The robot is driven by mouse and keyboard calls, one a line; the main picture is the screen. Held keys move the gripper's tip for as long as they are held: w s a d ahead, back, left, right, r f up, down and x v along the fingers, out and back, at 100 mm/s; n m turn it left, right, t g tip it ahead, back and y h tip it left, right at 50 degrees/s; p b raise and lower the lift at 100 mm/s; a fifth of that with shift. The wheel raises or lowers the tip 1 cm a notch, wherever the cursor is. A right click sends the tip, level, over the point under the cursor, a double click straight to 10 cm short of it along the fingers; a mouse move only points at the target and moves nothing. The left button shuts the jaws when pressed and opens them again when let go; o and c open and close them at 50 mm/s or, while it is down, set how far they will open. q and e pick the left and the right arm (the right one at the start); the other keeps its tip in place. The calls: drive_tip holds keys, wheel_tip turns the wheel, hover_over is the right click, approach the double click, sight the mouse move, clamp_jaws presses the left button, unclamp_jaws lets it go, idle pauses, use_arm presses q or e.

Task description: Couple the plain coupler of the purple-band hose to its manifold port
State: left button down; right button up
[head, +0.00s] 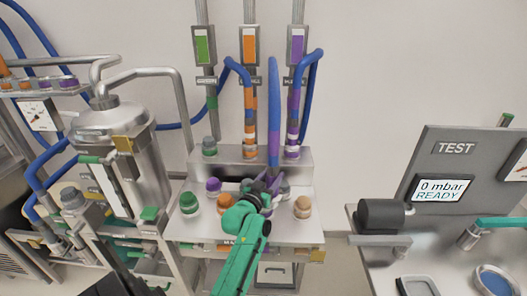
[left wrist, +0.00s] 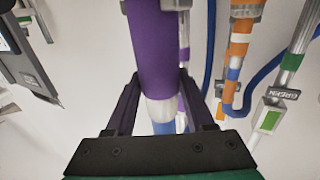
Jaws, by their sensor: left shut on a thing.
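My left gripper (head: 268,180) is in front of the manifold block (head: 233,158), shut on a blue hose (head: 273,85) with a purple band (head: 273,145). In the left wrist view the purple length (left wrist: 153,45) stands between the two fingers (left wrist: 158,95), with a pale section (left wrist: 161,108) and some blue below it. I cannot make out the plain coupler's end. A second blue hose with purple bands (head: 293,125) runs down behind it, under the purple-labelled panel (head: 296,46). Whether the held hose touches any port is hidden. My right gripper is not in view.
Orange-banded hose (head: 249,120) stands left of the held hose. Green (head: 190,203), purple (head: 213,185) and tan (head: 302,207) knobs or caps sit on the white shelf around my gripper. A metal tank (head: 115,140) is at left; a TEST station (head: 450,165) is at right.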

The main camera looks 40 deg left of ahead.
use_arm(q)
drive_tip(key=w+a+r+n+y, duration=0.1)
drive_tip(key=a+r, duration=0.3)
drive_tip(key=a, duration=0.1)
drive_tip(key=shift+y, duration=0.3)
wheel_tip(320, 180, down, 4)
drive_tip(key=b, duration=0.3)
drive_tip(key=shift+w+d+f+b, duration=0.1)
drive_tip(key=shift+w+f+b, duration=0.1)
drive_tip(key=shift+b, duration=0.15)
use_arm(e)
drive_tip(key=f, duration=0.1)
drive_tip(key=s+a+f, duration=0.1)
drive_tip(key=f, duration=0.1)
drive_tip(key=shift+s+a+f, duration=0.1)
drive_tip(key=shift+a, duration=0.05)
use_arm(q)
drive_tip(key=shift+f+b, duration=1.1)
drive_tip(key=shift+f, duration=0.55)
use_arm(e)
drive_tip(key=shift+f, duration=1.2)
